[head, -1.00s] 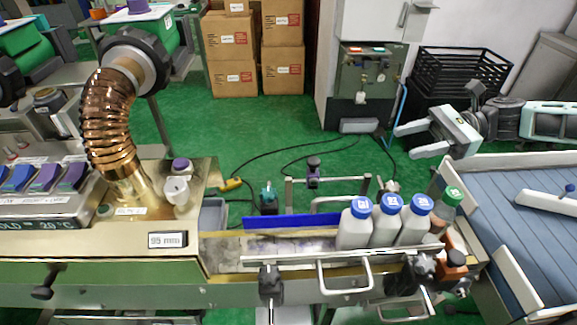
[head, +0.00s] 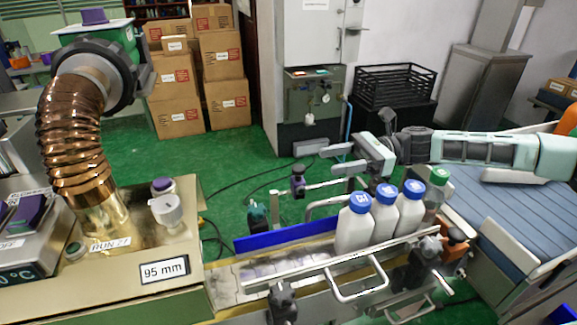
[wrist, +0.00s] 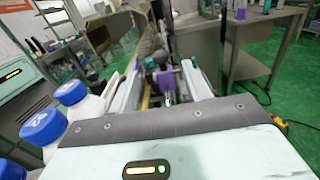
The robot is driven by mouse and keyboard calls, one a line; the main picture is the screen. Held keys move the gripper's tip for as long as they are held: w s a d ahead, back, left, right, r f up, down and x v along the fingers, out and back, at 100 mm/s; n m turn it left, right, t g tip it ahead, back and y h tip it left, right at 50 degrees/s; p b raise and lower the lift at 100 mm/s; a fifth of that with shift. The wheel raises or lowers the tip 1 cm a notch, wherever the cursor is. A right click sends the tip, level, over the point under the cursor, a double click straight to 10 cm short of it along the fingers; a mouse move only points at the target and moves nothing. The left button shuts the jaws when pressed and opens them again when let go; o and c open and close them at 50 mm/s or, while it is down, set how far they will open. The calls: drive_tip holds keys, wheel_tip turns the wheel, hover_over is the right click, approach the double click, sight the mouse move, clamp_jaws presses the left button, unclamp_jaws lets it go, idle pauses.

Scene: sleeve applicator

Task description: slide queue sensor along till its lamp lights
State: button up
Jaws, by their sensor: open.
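The queue sensor appears to be the small dark unit with a purple part (head: 298,181) on a metal rail behind the conveyor, left of the bottles. In the wrist view a purple block (wrist: 167,82) that looks like it shows ahead, between the two fingers. I cannot make out a lit lamp on it. My gripper (head: 338,160) is open and empty behind the bottles, its fingers pointing left toward the sensor, with a gap between. It also shows in the wrist view (wrist: 160,94).
Three white bottles with blue caps (head: 385,215) and a green-capped bottle (head: 436,190) stand in line on the conveyor (head: 240,285). A blue guide strip (head: 285,236) runs along its back. A copper hose (head: 70,140) and a "95 mm" sign (head: 165,270) are at left.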

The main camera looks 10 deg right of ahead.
sight(298, 181)
drive_tip(key=s+a+p, duration=0.1)
drive_tip(key=s+a, duration=0.1)
drive_tip(key=a, duration=0.8)
drive_tip(key=shift+a, duration=0.25)
